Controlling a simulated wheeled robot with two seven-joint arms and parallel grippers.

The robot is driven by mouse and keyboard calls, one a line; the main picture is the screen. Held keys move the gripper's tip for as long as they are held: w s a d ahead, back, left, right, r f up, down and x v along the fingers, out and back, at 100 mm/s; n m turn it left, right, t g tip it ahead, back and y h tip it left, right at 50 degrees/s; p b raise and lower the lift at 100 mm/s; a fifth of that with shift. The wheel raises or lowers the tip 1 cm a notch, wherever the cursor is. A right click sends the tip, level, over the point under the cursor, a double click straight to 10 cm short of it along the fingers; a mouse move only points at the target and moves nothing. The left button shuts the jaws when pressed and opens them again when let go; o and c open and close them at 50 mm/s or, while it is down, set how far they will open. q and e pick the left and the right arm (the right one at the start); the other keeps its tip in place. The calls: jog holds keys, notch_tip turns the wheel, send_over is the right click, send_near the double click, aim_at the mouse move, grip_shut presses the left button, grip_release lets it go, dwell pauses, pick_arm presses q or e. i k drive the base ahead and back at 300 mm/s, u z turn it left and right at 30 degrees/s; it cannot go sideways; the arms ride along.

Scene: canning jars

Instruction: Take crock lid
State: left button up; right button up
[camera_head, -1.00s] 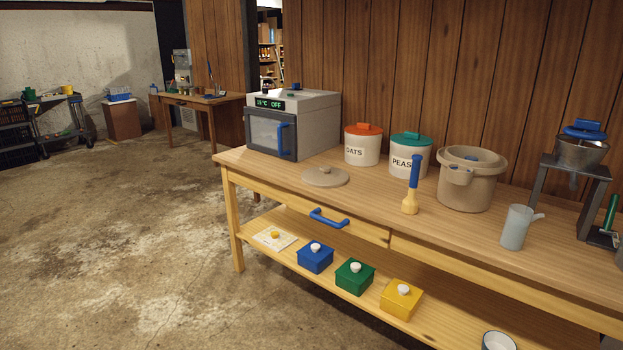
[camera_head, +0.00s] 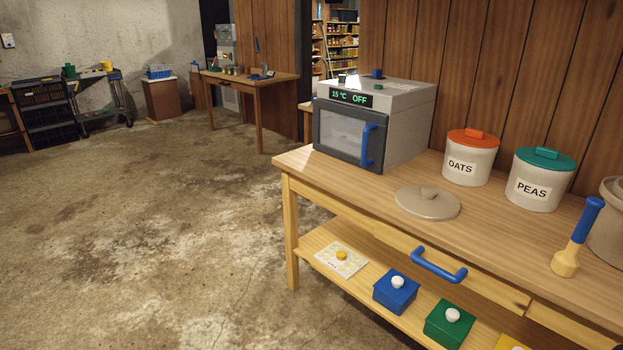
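The crock lid (camera_head: 427,203) is a round, flat, beige-grey disc with a small knob on top. It lies knob up on the wooden workbench (camera_head: 318,169), in front of the grey oven-like box and the OATS canister. The beige crock (camera_head: 608,226) stands at the right edge of the view and is cut off by the frame. Neither of my grippers shows in this view.
The grey box (camera_head: 392,128) reads "15 °C OFF". A blue drawer handle (camera_head: 438,266) sticks out in front. The floor at left is clear.

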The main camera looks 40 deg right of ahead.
aim_at(427, 204)
jog(key=z, duration=0.1)
jog(key=i, duration=1.75)
jog(key=z, duration=0.75)
